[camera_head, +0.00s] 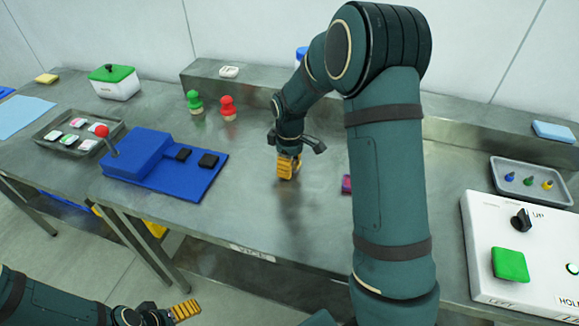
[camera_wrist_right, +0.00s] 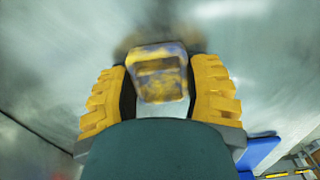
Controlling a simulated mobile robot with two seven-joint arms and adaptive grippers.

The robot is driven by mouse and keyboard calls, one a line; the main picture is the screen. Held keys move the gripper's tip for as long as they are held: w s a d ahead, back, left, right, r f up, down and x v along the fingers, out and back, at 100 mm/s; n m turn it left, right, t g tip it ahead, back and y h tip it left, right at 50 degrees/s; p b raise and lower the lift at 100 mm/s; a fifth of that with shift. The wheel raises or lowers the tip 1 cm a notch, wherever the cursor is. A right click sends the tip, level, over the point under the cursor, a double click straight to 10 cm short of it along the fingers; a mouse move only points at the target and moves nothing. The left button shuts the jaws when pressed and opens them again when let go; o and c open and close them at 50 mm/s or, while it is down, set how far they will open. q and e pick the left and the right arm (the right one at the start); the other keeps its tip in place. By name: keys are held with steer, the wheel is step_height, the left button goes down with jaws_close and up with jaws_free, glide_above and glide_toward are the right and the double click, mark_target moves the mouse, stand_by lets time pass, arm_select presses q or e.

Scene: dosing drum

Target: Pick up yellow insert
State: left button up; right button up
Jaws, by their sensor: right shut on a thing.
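The yellow insert (camera_wrist_right: 160,72) is a blotchy yellow and grey block with a dark slot, blurred in the right wrist view. It sits between the two yellow fingers of my right gripper (camera_wrist_right: 160,88), which is shut on it. In the head view my right gripper (camera_head: 288,168) is low over the middle of the metal table, and its fingers hide the insert. I cannot tell whether the insert touches the table. My left gripper (camera_head: 180,311) is at the bottom left, off the table; its finger opening does not show clearly.
A blue fixture (camera_head: 160,165) with a red-knobbed lever stands left. Green (camera_head: 194,102) and red (camera_head: 228,108) pegs stand behind it. A small purple block (camera_head: 346,184) is partly behind my right arm. A grey tray (camera_head: 500,164) and white control box (camera_head: 475,222) are right.

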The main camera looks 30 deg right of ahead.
step_height(320, 180, up, 10)
steer(key=p, duration=0.2)
steer(key=shift+p, duration=0.3)
steer(key=shift+s, duration=0.1)
